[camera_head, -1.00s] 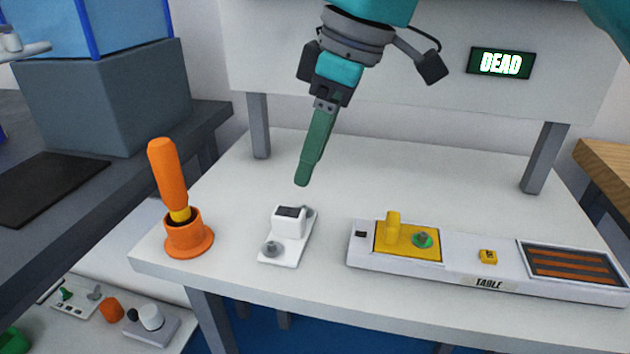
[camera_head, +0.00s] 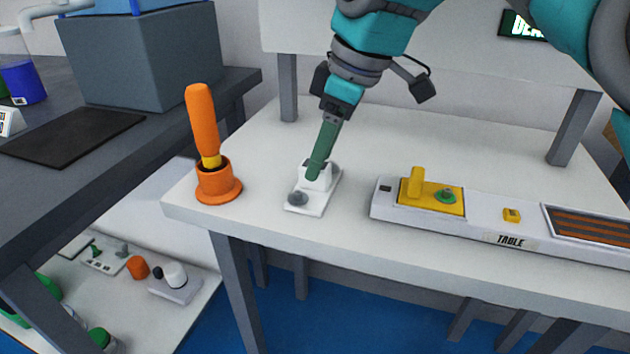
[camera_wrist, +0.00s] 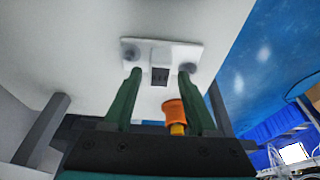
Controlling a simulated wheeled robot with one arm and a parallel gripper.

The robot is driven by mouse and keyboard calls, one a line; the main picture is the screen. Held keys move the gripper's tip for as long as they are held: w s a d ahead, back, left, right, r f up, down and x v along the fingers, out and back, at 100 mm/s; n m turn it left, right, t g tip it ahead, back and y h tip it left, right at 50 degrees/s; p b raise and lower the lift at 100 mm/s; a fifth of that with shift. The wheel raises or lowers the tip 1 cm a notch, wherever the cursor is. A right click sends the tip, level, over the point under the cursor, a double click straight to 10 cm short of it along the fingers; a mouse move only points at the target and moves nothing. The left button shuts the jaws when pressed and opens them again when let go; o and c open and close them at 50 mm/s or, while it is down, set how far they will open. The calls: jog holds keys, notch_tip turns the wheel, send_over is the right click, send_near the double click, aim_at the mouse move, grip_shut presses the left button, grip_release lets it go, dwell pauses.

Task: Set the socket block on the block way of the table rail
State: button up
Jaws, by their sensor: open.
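The socket block (camera_head: 305,200) is a white piece with a raised part, a dark socket and a grey knob, on the table left of the rail. In the wrist view the block (camera_wrist: 163,48) lies ahead of the fingers, dark socket between them. My gripper (camera_head: 316,172) points down at its raised part, hiding some of it. In the wrist view my gripper (camera_wrist: 160,76) is open, one green finger on each side; I cannot tell whether they touch it. The white table rail (camera_head: 484,222), labelled TABLE, carries a yellow plate and a dark striped recess. I cannot tell which part is the block way.
An orange-handled tool (camera_head: 201,118) stands in an orange cup (camera_head: 218,186) left of the block. A small yellow piece (camera_head: 512,215) sits on the rail. The white table (camera_head: 270,150) is clear behind the block. A lower shelf (camera_head: 130,285) holds several parts.

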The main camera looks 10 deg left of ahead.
jog(key=shift+a+f, duration=0.15)
jog(key=shift+f, duration=0.4)
jog(key=c, duration=0.9)
grip_shut()
jog(key=shift+r, duration=0.15)
notch_tip(320, 180, up, 5)
jog(key=p, duration=0.3)
jog(key=shift+p, duration=0.35)
jog(key=shift+r+b, duration=0.35)
jog(key=shift+r, duration=0.55)
